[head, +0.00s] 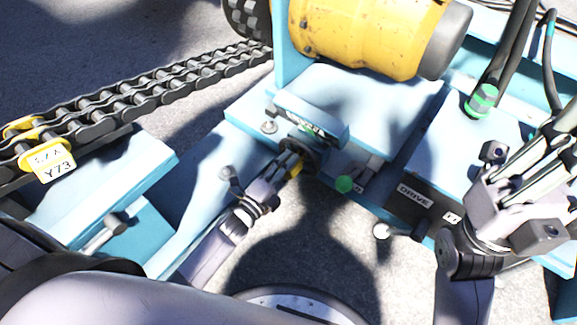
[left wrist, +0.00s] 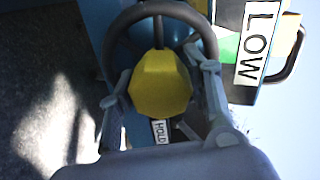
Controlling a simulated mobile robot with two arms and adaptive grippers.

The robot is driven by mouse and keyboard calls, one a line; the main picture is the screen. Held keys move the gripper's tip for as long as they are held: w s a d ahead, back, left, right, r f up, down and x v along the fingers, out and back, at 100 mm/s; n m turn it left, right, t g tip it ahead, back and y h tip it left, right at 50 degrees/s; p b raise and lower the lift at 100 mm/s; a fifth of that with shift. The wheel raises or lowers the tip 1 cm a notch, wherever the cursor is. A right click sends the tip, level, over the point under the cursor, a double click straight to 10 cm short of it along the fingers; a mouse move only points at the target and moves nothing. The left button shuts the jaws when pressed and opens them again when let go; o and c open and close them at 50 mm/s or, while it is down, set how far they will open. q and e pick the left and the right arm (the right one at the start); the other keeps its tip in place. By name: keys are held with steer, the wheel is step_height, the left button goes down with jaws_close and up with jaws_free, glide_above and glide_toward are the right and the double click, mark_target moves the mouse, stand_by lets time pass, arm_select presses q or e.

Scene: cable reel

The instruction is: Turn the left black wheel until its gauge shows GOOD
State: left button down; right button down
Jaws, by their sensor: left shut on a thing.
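In the left wrist view the wheel (left wrist: 112,40) has a yellow faceted hub (left wrist: 160,84). My left gripper (head: 287,168) is shut on this yellow hub, with one finger on each side in the left wrist view (left wrist: 160,88). The gauge (left wrist: 250,45) shows a LOW label and a green patch; its pointer cannot be made out. My right gripper (head: 520,190) is at the right, above the DRIVE panel; its finger opening is unclear.
A HOLD label (left wrist: 159,131) is below the hub. A DRIVE panel (head: 415,196) is further right. A chain (head: 150,95) with a Y73 tag (head: 55,166) runs left. A yellow drum (head: 360,35) stands behind.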

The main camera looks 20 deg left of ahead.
arm_select(q)
steer(key=shift+f, duration=0.1)
steer(key=c, duration=0.9)
jaws_free()
steer(key=v, duration=1.2)
